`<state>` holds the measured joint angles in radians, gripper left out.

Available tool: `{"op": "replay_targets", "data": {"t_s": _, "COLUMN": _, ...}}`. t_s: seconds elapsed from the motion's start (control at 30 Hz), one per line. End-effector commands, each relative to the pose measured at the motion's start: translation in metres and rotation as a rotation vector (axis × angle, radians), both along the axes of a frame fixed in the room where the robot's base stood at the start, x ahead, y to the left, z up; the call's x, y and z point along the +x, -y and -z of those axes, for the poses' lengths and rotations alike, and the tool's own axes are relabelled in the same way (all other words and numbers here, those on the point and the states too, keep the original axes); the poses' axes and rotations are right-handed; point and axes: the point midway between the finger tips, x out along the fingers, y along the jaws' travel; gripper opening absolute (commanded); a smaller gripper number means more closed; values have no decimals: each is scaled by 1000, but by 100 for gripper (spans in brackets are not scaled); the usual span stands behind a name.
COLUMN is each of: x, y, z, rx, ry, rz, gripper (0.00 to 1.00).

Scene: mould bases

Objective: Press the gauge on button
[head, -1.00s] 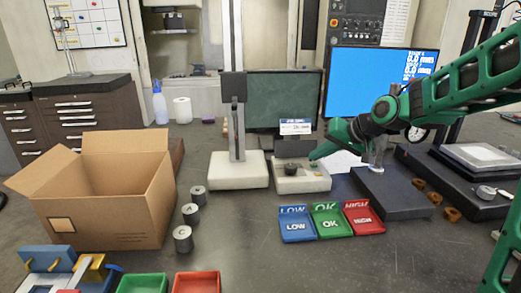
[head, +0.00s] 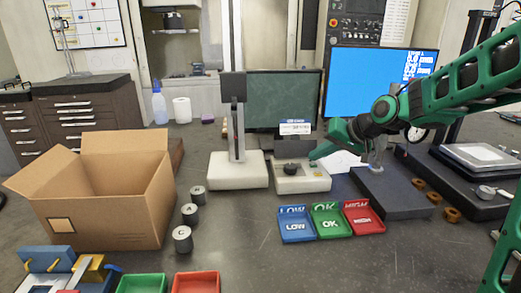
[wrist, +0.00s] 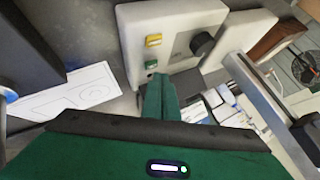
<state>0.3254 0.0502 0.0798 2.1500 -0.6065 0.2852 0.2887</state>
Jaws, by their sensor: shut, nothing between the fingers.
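The gauge's white control box (head: 302,184) stands in the middle of the bench, with a dark round knob (head: 291,169) on top. In the wrist view the box (wrist: 178,20) carries a yellow button (wrist: 153,40), a green button (wrist: 151,64) and the dark knob (wrist: 202,44). Which button is the gauge on button I cannot read. My gripper (wrist: 160,80) is shut and empty, its fingertips close to the green button; whether they touch it I cannot tell. In the head view my gripper (head: 318,156) reaches the box from the right.
A white-based stand (head: 238,172) with a tall column is left of the box. Blue, green and red trays (head: 328,234) lie in front. A dark slab (head: 388,203) is to the right. A cardboard box (head: 105,212) and several grey cylinders (head: 183,240) are at left.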

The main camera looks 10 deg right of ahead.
Motion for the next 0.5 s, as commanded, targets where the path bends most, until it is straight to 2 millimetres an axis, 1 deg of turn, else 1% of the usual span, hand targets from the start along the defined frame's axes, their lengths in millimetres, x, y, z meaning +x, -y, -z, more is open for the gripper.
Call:
{"op": "replay_targets", "data": {"t_s": 0.27, "x": 0, "y": 0, "z": 0, "rx": 0, "ry": 0, "rz": 0, "gripper": 0}}
{"op": "replay_targets", "data": {"t_s": 0.5, "x": -1, "y": 0, "z": 6, "rx": 0, "ry": -1, "rz": -1, "gripper": 0}}
